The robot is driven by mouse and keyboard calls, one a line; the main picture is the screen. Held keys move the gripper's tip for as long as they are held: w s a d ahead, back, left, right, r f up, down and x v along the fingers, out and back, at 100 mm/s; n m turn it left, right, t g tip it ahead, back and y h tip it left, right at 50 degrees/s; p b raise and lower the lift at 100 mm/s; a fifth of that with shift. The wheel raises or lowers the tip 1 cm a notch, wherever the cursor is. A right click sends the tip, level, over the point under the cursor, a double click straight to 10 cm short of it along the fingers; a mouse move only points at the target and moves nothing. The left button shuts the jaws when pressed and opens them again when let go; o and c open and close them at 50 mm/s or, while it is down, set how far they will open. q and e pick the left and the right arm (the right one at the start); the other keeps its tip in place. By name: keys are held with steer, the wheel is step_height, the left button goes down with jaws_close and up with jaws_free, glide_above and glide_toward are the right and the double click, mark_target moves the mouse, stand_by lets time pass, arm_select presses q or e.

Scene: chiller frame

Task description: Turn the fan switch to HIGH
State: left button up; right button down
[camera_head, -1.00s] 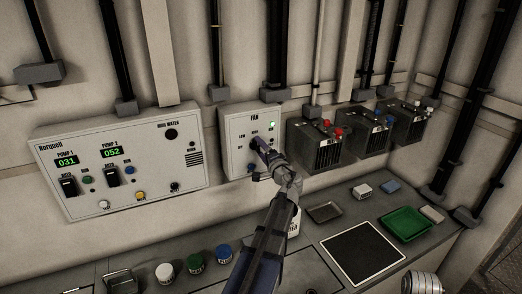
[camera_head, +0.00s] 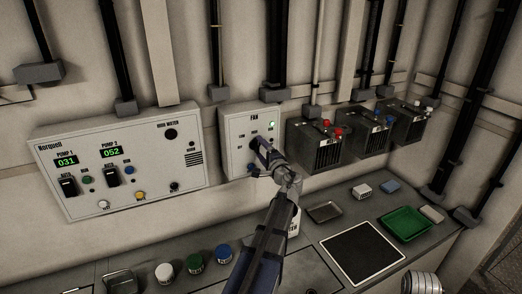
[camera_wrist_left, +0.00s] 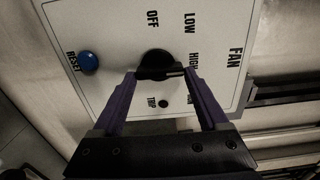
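The fan box (camera_head: 232,127) is a pale panel on the wall, labelled FAN. In the left wrist view its black fan switch knob (camera_wrist_left: 155,64) lies between my left gripper's purple fingertips (camera_wrist_left: 159,73). In the head view my left gripper (camera_head: 254,157) is in front of the box and hides most of the knob. My right gripper is not in view.
A blue RESET button (camera_wrist_left: 88,63) is beside the knob. The pump panel (camera_head: 125,155) is to the left, dark boxes (camera_head: 316,148) to the right. The counter below holds coloured-lid jars (camera_head: 195,263) and a green tray (camera_head: 407,224).

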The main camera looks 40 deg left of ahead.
arm_select(q)
steer(key=o, duration=0.3)
steer(key=shift+o, duration=0.2)
steer(key=v, duration=0.8)
stand_by(0.4)
steer(key=s+d+f+n+g+h, duration=0.15)
steer(key=s+d+f+h, duration=0.25)
steer(key=d+f, duration=0.45)
steer(key=s+d+f+g+h, duration=0.2)
steer(key=s+d+f+h, duration=0.25)
steer(key=d, duration=0.75)
steer(key=s+d+f+n+g+h, duration=0.1)
steer(key=s+d+f+g+h, duration=0.15)
steer(key=d+f, duration=0.6)
steer(key=s+d+g+h, duration=0.2)
steer(key=s+d, duration=0.6)
steer(key=d, duration=0.4)
steer(key=shift+s+d+f+m+h, duration=0.2)
steer(key=shift+m+h, duration=0.15)
steer(key=shift+h, duration=0.55)
